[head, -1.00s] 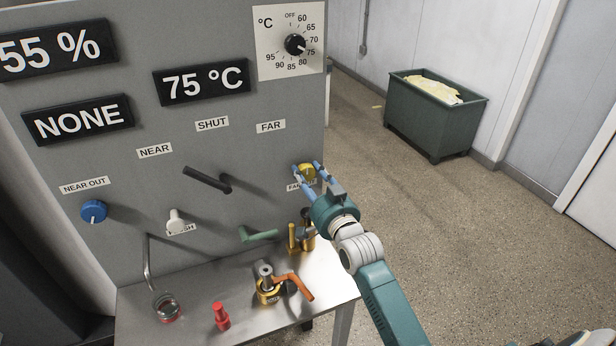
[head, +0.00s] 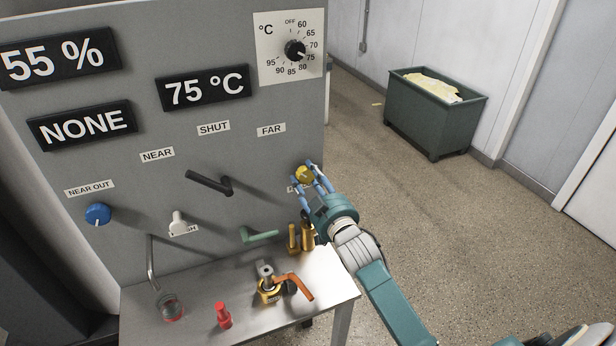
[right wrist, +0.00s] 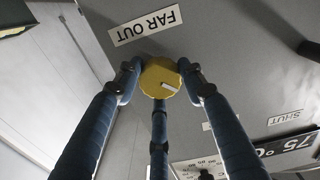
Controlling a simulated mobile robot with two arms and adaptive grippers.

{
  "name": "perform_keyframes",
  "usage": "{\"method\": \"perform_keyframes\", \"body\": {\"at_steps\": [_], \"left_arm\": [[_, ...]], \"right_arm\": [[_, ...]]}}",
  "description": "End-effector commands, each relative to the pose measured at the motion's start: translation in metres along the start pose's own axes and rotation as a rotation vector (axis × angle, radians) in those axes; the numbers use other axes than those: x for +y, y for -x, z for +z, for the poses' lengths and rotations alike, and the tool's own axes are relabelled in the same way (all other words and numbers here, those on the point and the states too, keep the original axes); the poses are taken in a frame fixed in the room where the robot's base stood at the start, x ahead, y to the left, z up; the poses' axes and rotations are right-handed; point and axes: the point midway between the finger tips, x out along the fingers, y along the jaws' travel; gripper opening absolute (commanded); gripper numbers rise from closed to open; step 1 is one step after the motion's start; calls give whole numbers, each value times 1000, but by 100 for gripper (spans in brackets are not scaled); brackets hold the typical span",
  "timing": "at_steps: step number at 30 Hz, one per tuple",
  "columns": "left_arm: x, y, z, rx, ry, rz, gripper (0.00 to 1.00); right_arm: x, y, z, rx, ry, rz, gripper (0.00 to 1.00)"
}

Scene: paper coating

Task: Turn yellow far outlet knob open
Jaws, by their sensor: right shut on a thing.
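The yellow far outlet knob (head: 304,175) is on the right side of the grey panel. In the right wrist view the knob (right wrist: 160,79) sits beside the FAR OUT label (right wrist: 146,25), with a white pointer mark on its face. My right gripper (head: 312,180) has its blue fingers around the knob's rim. In the right wrist view the fingers of the right gripper (right wrist: 160,85) close on the knob from both sides, and a third finger reaches it from below. The left gripper is not in view.
A blue NEAR OUT knob (head: 98,214), a black lever (head: 209,182), a white knob (head: 179,223) and a green handle (head: 259,236) are on the panel. A steel shelf (head: 235,322) below bears a brass valve with an orange handle (head: 292,285) and a red piece (head: 223,316).

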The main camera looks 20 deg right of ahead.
Motion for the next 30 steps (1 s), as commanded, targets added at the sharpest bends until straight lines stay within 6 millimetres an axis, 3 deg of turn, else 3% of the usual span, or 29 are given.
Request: {"method": "perform_keyframes", "body": {"at_steps": [30], "left_arm": [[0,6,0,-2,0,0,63]], "right_arm": [[1,1,6,-13,968,-6,14]]}}
